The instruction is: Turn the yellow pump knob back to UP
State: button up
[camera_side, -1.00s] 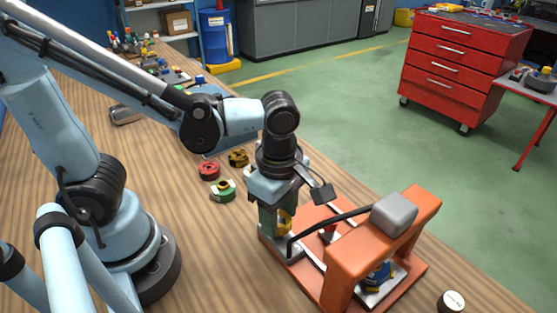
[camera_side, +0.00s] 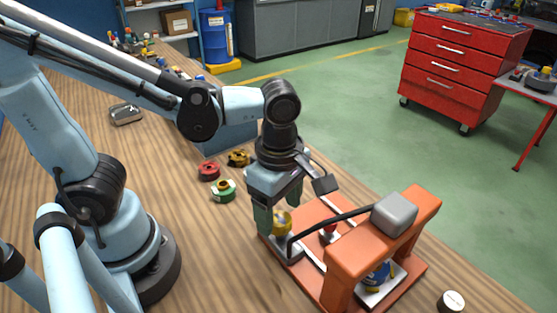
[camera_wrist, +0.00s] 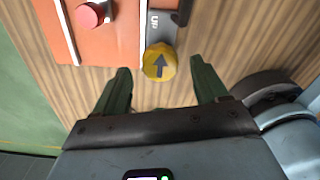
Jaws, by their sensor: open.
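The yellow pump knob (camera_side: 282,225) stands at the near-left corner of the orange lift's base (camera_side: 415,268). In the wrist view the knob (camera_wrist: 160,58) carries a dark arrow pointing up the picture, towards the grey plate marked UP (camera_wrist: 153,24). My gripper (camera_side: 279,214) is open just above the knob, with its green fingers spread wide to either side. In the wrist view my gripper (camera_wrist: 160,74) shows the knob between its fingertips, with clear gaps on both sides. Nothing is held.
The black lever with its grey block (camera_side: 394,214) reaches over the lift close to my gripper. A red button (camera_wrist: 90,15) is near the knob. Red (camera_side: 209,171), green (camera_side: 223,191) and brown (camera_side: 238,158) knobs lie left on the wooden bench. A white round piece (camera_side: 451,301) lies right.

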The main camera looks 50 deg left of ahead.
aim_at(279, 218)
notch_tip(279, 218, up, 10)
jog(key=shift+r, duration=0.25)
dwell(0.3)
dwell(0.3)
jog(key=w+a+f+m+t, duration=0.2)
jog(key=a+m, duration=0.3)
jog(key=m, duration=0.5)
jog(key=w+a+f+m+t, duration=0.2)
jog(key=a+m+t, duration=0.3)
jog(key=m, duration=0.6)
jog(key=shift+w+a+f, duration=0.35)
jog(key=shift+a+f, duration=0.1)
jog(key=shift+f, duration=0.15)
